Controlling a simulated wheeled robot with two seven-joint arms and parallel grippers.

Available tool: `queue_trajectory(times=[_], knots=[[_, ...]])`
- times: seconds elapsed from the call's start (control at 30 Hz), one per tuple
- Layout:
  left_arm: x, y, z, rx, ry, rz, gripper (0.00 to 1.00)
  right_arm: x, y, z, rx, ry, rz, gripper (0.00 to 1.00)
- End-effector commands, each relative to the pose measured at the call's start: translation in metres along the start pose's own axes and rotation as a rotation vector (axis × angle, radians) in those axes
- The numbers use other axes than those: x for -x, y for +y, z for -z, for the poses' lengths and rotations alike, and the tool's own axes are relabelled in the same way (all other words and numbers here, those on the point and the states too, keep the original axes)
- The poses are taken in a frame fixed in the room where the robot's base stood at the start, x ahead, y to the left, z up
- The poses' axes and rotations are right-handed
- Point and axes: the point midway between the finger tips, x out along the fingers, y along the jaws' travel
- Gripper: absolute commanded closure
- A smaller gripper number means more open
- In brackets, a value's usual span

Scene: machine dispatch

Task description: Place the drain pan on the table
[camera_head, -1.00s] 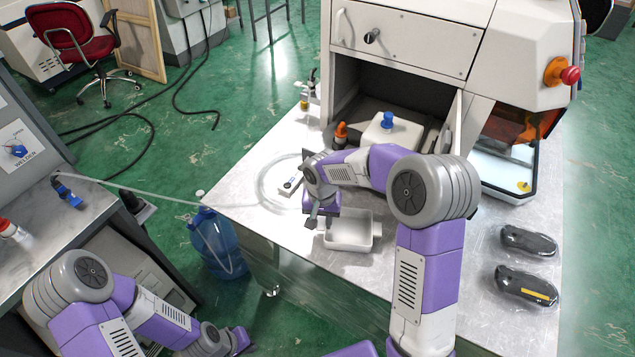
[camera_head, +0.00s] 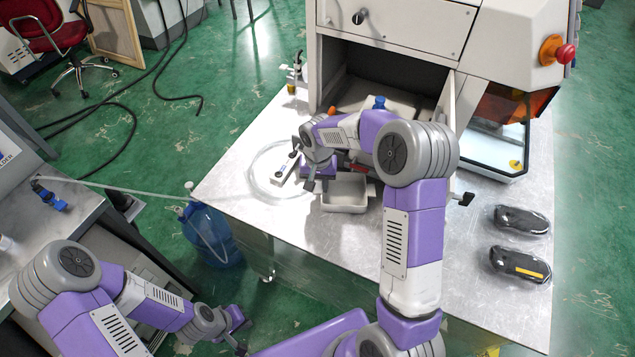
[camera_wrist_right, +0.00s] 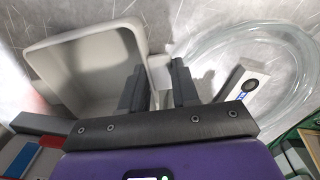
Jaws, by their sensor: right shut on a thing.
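The drain pan (camera_head: 345,195) is a small, light grey, open tray near the front of the machine's opening, over the metal table (camera_head: 237,183). In the right wrist view the empty pan (camera_wrist_right: 85,72) lies at left, with a small tab on its side. My right gripper (camera_head: 318,178) is shut on this tab, between its two dark fingers (camera_wrist_right: 158,88). I cannot tell whether the pan's bottom touches the table. My left gripper (camera_head: 239,333) is low at the lower left, away from the pan, with its fingers apart and nothing visible between them.
The machine (camera_head: 395,25) stands behind the pan. A coiled clear hose (camera_head: 262,172) and a small white device (camera_head: 287,168) lie left of the pan. Two dark wrapped parts (camera_head: 522,219) (camera_head: 519,265) lie at right. A blue jug (camera_head: 212,236) stands on the floor. The table's front is bare.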

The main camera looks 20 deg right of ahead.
Motion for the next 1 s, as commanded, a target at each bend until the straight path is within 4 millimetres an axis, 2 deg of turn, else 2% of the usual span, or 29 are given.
queue_trajectory(times=[0.03, 0.07, 0.2, 0.23, 0.5, 0.63, 1.0], knots=[[-0.002, -0.001, 0.0, 0.0, 0.001, 0.0, 1.0, -0.003, 0.0, 0.0, 0.001, -0.001, 0.0, 1.0], [-0.002, -0.001, 0.0, 0.0, 0.001, 0.0, 1.0, -0.004, 0.0, 0.0, 0.0, -0.001, 0.0, 0.68], [-0.002, -0.001, 0.0, 0.0, 0.001, 0.0, 1.0, -0.002, 0.0, 0.0, 0.0, -0.001, 0.0, 0.47], [-0.001, -0.001, 0.0, 0.0, 0.001, 0.0, 1.0, -0.002, 0.0, 0.0, 0.0, -0.001, 0.0, 0.44], [-0.001, 0.0, 0.0, 0.0, 0.001, 0.0, 1.0, -0.002, 0.0, 0.0, 0.0, -0.001, 0.0, 0.44], [0.003, 0.001, 0.0, 0.0, 0.001, 0.0, 1.0, 0.008, 0.0, 0.0, 0.0, 0.001, 0.0, 0.44], [0.02, 0.008, -0.001, 0.0, 0.001, 0.0, 1.0, 0.086, -0.001, 0.001, 0.0, 0.003, 0.002, 0.44]])
